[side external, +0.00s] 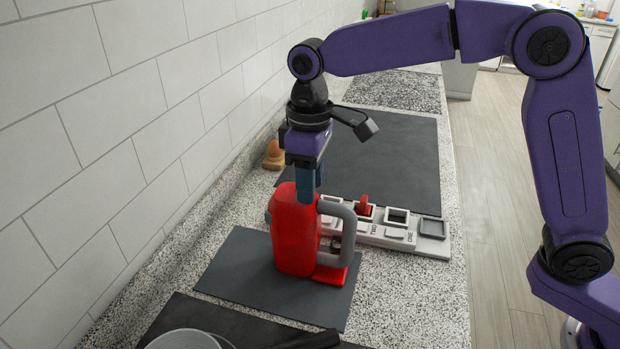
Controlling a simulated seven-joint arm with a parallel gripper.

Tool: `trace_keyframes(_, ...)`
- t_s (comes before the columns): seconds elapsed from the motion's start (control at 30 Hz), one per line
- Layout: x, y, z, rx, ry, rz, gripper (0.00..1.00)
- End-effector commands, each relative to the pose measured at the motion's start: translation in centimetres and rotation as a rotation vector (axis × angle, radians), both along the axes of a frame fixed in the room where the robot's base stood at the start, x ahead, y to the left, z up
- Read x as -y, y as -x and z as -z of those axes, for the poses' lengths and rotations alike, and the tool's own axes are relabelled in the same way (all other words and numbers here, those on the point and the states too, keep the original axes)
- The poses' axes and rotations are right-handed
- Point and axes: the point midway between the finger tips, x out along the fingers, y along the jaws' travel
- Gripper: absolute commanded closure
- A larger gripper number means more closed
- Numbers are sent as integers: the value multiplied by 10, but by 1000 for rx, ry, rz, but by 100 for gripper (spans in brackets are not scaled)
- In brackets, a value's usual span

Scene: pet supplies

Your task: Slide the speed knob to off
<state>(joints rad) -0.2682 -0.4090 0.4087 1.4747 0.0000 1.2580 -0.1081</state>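A red appliance (295,235) with a grey loop handle (349,235) stands upright on a dark grey mat (235,270). My gripper (307,190) points straight down at the top of the red appliance, with its blue fingers at or just behind the top edge. From this side I cannot tell whether they touch it, or whether they are apart or shut. I cannot make out a speed knob; it may be hidden by the fingers or face away from the camera.
A pale panel (433,246) with several square compartments and a red piece (364,206) lies behind the appliance. A brown egg-shaped thing (273,148) sits by the tiled wall. A pan (183,341) is at the front. A dark slab (400,150) lies farther back.

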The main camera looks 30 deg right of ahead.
Motion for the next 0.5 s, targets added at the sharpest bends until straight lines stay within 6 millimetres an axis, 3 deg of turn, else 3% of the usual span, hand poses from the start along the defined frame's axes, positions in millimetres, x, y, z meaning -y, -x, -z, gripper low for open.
trace_keyframes(0.03, 0, 0, 0, 0, 0, 0, 80)
trace_keyframes(0.1, 0, 0, 0, 0, 0, 0, 100)
trace_keyframes(0.5, -14, -13, 0, 1, -1, 0, 100)
